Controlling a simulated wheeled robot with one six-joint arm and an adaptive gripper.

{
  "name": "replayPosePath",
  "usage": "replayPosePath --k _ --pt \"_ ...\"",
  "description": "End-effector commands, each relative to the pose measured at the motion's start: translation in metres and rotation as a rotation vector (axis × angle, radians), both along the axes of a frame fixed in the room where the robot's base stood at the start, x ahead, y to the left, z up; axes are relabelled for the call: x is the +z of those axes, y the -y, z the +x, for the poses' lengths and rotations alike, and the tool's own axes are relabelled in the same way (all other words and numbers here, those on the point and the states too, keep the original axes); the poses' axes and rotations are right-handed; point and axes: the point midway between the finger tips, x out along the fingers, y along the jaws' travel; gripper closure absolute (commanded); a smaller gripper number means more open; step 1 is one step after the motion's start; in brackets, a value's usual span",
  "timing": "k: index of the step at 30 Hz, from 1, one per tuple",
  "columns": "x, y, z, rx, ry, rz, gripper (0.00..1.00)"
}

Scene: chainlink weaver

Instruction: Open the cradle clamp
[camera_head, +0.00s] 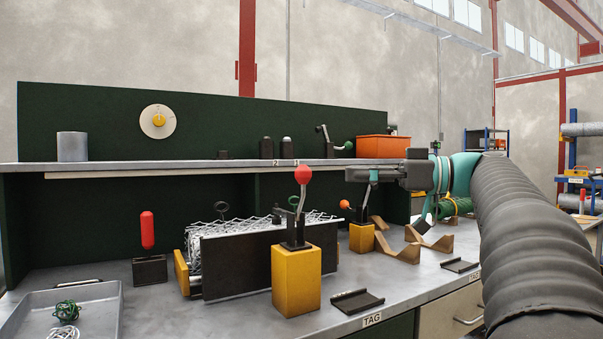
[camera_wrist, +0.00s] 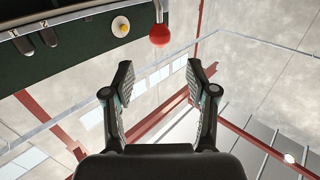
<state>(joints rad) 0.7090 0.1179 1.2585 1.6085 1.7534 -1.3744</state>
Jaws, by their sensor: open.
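A red ball knob (camera_head: 303,175) tops an upright grey lever on a yellow block (camera_head: 297,279) at the bench front. A second yellow block (camera_head: 361,238) behind it carries a lever with an orange knob (camera_head: 345,204). No label shows which one is the cradle clamp. My gripper (camera_head: 358,175) is right of the red knob, apart from it, at about its height in the picture. In the wrist view my gripper (camera_wrist: 160,78) is open and empty. The red knob (camera_wrist: 159,35) shows beyond the fingertips, roughly centred between them.
A wire mesh piece (camera_head: 215,243) sits behind a dark plate (camera_head: 245,263). Wooden V-blocks (camera_head: 400,248) stand to the right. A red-handled tool (camera_head: 147,230) and a grey tray (camera_head: 95,300) are at left. The shelf (camera_head: 190,166) holds an orange bin (camera_head: 382,147).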

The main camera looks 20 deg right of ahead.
Motion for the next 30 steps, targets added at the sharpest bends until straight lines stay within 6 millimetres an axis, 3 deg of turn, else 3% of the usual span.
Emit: replayPosePath --k 9,15,21,30 --pt "0.001 -0.054 0.030 0.004 -0.001 0.000 0.43" --pt "0.001 -0.079 0.045 0.002 -0.002 0.000 0.43" --pt "0.000 -0.091 0.052 0.000 -0.002 0.000 0.43" --pt "0.000 -0.093 0.053 -0.001 -0.002 0.000 0.43"
